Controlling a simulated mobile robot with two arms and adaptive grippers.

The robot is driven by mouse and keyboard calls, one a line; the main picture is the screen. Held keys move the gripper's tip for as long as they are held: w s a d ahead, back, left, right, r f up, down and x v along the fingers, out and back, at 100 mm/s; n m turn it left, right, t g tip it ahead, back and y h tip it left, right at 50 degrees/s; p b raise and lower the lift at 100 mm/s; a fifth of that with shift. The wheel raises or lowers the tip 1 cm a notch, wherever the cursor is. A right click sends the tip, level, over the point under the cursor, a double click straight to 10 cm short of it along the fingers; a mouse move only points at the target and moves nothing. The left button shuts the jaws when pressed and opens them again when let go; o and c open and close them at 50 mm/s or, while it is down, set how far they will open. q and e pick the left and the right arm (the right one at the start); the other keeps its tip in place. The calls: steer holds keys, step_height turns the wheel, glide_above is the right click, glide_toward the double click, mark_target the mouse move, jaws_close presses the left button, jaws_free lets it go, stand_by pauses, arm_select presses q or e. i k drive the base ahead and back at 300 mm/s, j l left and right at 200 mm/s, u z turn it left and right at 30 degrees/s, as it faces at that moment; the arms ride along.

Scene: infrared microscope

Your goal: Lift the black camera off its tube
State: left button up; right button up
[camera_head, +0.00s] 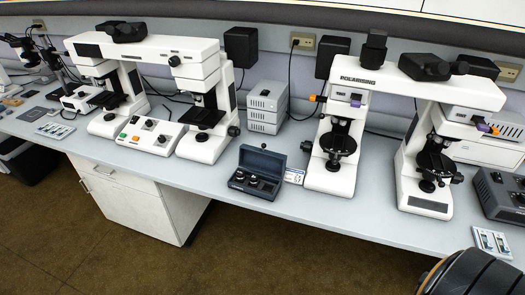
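A black box-shaped camera (373,48) stands upright at the top left end of the white bridge of the microscope marked POLARISING (390,83). It looks like the black camera of the task, but at this size I cannot be sure. The tube under it is not clearly visible. Nothing is touching the camera from above. Neither of my grippers is in view.
Black boxes (332,57) and (240,46) are at the wall. A second double microscope (145,47) stands left. An open dark case (258,172), grey stacked units (266,106) and a control box (152,135) are on the bench (330,212). Its front strip is mostly clear.

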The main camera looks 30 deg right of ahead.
mark_target(373, 52)
steer(key=l+z, duration=0.1)
steer(key=z, duration=0.3)
steer(key=l+z, duration=0.15)
steer(key=z, duration=0.2)
steer(key=l+z, duration=0.1)
steer(key=z, duration=0.3)
steer(key=i+j, duration=0.05)
